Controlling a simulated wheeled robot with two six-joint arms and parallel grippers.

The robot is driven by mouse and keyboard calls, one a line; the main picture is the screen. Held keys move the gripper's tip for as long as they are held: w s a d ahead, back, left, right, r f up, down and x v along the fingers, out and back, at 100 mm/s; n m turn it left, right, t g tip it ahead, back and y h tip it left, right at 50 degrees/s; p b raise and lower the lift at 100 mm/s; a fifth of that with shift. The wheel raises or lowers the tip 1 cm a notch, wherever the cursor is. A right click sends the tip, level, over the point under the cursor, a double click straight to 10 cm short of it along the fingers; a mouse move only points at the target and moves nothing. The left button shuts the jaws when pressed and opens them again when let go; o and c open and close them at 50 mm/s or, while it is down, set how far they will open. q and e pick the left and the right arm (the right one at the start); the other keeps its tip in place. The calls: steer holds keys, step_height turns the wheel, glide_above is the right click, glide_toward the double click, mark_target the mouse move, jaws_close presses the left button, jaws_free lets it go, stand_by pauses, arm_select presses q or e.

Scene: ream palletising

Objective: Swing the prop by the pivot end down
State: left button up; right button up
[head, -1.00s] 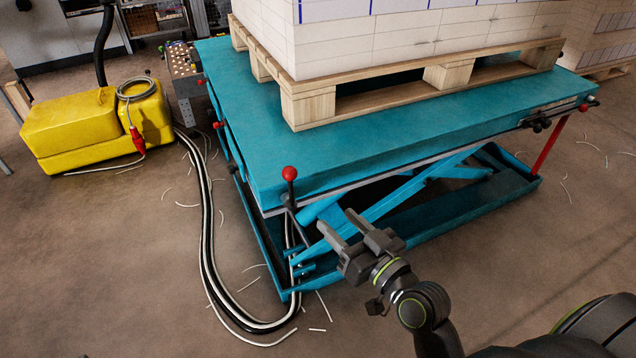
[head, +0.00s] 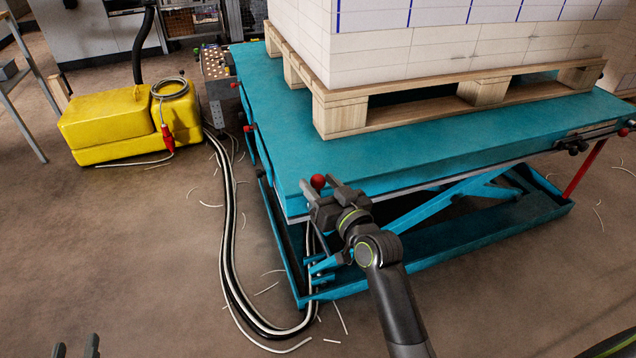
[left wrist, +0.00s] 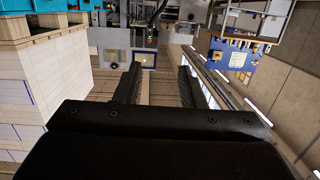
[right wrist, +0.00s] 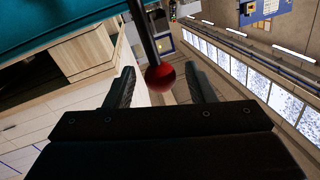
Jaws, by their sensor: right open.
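A red bar, which looks like the prop (head: 586,168), stands slanted under the tabletop at the far right of the teal lift table (head: 420,170). A lever with a red ball knob (head: 318,182) is at the table's near corner. My right gripper (head: 322,191) is open at this knob. In the right wrist view the red knob (right wrist: 160,77) and its dark rod show between the spread fingers (right wrist: 162,90); contact cannot be told. My left gripper (head: 76,348) barely shows at the bottom left. In the left wrist view its fingers (left wrist: 160,85) are apart and empty.
A wooden pallet (head: 345,117) with stacked white reams (head: 420,50) sits on the table. Black and white hoses (head: 228,250) run along the floor at its left. A yellow tank (head: 105,125) stands further left. Floor at the lower left is mostly clear.

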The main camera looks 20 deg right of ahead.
steer(key=shift+x, duration=0.75)
steer(key=shift+c, duration=0.3)
jaws_close()
